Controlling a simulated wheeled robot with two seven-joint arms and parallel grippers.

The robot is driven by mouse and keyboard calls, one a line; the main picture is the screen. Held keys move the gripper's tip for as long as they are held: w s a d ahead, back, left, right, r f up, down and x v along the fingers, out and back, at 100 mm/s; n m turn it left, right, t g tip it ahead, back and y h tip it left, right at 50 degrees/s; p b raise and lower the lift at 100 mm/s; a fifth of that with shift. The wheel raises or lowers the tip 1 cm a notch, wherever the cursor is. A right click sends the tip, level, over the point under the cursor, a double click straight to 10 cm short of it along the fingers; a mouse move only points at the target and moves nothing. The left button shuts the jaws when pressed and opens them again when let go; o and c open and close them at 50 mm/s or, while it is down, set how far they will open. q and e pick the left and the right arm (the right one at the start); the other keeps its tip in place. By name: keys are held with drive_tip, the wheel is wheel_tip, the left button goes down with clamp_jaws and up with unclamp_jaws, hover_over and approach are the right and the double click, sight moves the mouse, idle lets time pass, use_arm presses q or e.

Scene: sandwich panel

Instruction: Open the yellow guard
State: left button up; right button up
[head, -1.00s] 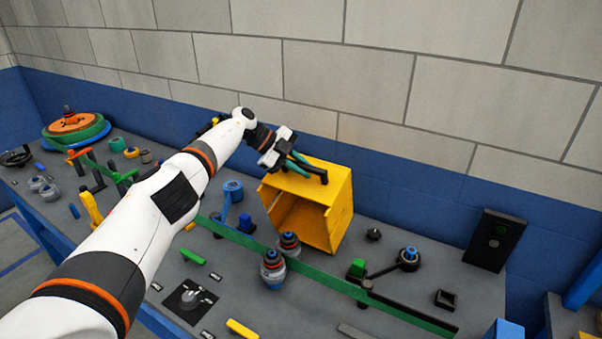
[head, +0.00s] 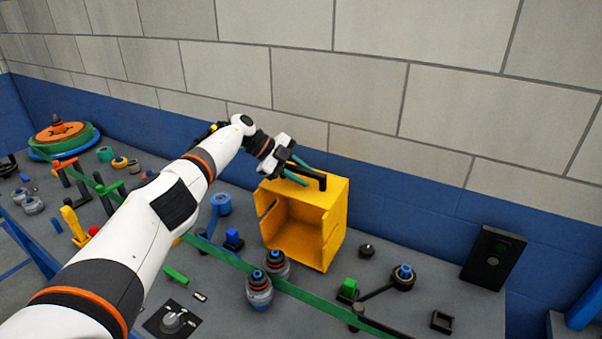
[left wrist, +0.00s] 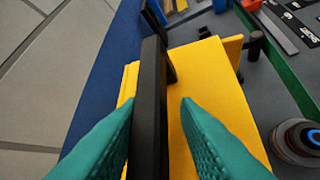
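The yellow guard (head: 335,225) is a box-shaped cover on the grey panel, with its hollow side facing the front. A black bar handle (head: 310,175) runs along its top. My left gripper (head: 301,171) is at the handle. In the left wrist view its teal fingers stand on either side of the black handle (left wrist: 150,120). The left finger is against or very near the bar, and a gap shows between the bar and the right finger. The guard's yellow top (left wrist: 215,95) lies beneath them. My right gripper is not in view.
Two blue-topped knobs (head: 259,289) stand in front of the guard, by a long green strip (head: 315,303). A black wall box (head: 493,258) is at right. An orange-and-green wheel (head: 62,136) is at far left. My left arm hides part of the panel.

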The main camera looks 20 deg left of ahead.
use_arm(q)
drive_tip(key=shift+o, duration=0.5)
drive_tip(key=b+v, duration=0.2)
drive_tip(key=v, duration=1)
drive_tip(key=shift+b, duration=0.35)
